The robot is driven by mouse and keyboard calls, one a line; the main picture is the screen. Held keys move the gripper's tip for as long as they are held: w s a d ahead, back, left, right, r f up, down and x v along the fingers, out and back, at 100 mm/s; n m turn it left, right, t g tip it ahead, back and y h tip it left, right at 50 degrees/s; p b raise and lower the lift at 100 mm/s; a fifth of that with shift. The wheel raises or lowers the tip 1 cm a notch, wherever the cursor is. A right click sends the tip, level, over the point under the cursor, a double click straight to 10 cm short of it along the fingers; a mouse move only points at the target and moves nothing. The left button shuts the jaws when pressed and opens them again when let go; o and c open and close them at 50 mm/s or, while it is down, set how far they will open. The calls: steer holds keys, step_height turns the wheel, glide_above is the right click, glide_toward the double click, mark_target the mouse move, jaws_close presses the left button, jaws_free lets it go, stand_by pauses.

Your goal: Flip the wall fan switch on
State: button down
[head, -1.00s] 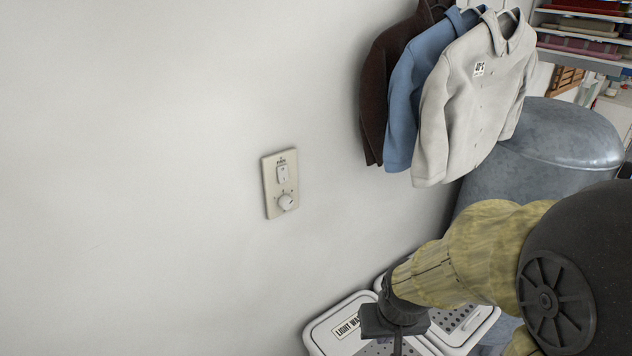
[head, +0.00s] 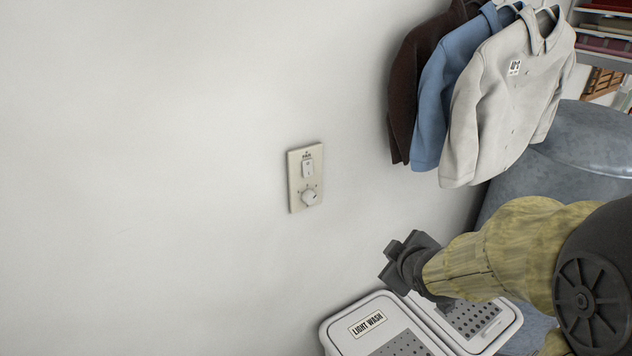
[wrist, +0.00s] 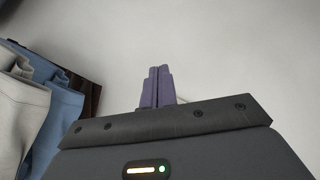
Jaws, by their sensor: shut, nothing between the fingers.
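The wall fan switch (head: 308,168) is a small white rocker on a beige wall plate (head: 294,190). Which way the rocker is tipped is too small to tell.
Hanging shirts, one pale (head: 505,95), one blue (head: 440,100) and one dark (head: 408,90), are right of the plate. A white "LIGHT WASH" basket (head: 345,345) stands below, and a grey metal tank (head: 590,140) is at right. The wall (head: 150,180) left of the plate is clear.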

mark_target(309, 175)
steer(key=w+a+r+n+t+y, duration=0.2)
steer(key=a+r+n+y, duration=0.6)
steer(key=n, duration=0.6)
step_height(309, 175, up, 3)
steer(key=shift+w+a+f+t+b, duration=0.15)
steer(key=shift+w+a+t+b, duration=0.2)
steer(key=shift+t, duration=0.45)
steer(key=shift+w+a, duration=0.1)
steer(key=shift+a, duration=0.05)
steer(key=p+x, duration=0.4)
steer(key=x, duration=0.8)
steer(key=shift+w+a, duration=0.1)
steer(key=shift+a, duration=0.15)
steer(key=shift+w+a+p, duration=0.35)
steer(key=shift+w+p, duration=0.05)
steer(key=shift+w, duration=0.15)
steer(key=shift+f, duration=0.1)
